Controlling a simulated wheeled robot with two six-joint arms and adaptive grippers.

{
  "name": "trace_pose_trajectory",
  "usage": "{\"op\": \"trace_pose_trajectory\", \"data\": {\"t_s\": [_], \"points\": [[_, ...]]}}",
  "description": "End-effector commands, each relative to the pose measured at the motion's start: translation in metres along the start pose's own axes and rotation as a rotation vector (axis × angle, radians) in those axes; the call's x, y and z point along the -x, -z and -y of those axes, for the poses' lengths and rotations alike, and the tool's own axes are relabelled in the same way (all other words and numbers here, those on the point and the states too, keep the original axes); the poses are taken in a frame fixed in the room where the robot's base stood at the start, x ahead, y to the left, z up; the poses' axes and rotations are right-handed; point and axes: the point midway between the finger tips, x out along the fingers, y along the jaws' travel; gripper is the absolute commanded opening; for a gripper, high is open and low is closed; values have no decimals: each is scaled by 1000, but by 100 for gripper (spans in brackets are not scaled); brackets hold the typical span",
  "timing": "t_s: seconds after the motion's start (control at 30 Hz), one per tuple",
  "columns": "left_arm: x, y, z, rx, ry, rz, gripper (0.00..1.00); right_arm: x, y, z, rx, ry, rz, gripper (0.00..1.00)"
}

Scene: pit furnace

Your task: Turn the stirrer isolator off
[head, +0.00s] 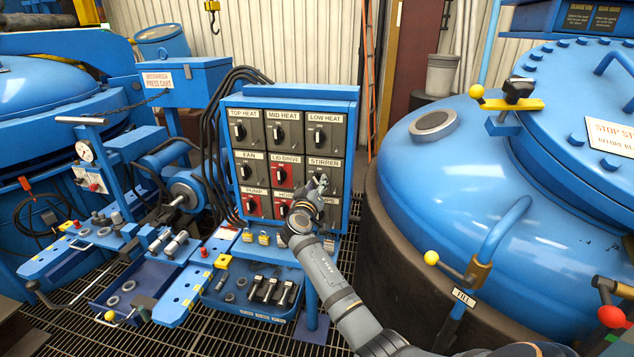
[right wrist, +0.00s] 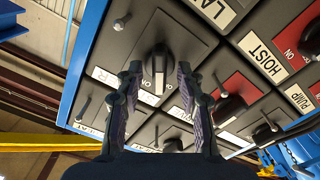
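The stirrer isolator (head: 311,173) is a dark grey plate under a STIRRER label (head: 323,162), at the right end of the panel's middle row. My right gripper (head: 320,183) is in front of it and hides most of its knob in the head view. In the right wrist view the black knob (right wrist: 158,67) with a pale mark stands just beyond and between the fingertips of my right gripper (right wrist: 157,75). The fingers are open, with a gap showing on both sides of the knob. My left gripper is not in view.
The blue panel (head: 351,110) carries other isolators close by: low heat (head: 324,133) above, red lid drive (head: 280,174) to the left, and lamps below, partly hidden. A blue vessel (head: 455,190) stands right of the panel. A blue tray (head: 245,307) with several parts lies below.

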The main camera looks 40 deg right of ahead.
Motion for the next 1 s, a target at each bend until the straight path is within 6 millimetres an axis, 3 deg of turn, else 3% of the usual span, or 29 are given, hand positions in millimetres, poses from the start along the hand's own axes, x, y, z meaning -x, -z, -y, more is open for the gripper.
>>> {"op": "trace_pose_trajectory", "data": {"t_s": [0.37,0.63,1.0], "points": [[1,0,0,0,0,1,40,-9,-1,0,0,0,0,38],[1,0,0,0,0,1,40,-9,-1,0,0,0,0,1],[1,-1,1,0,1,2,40,-9,-1,0,23,0,1,0]]}}
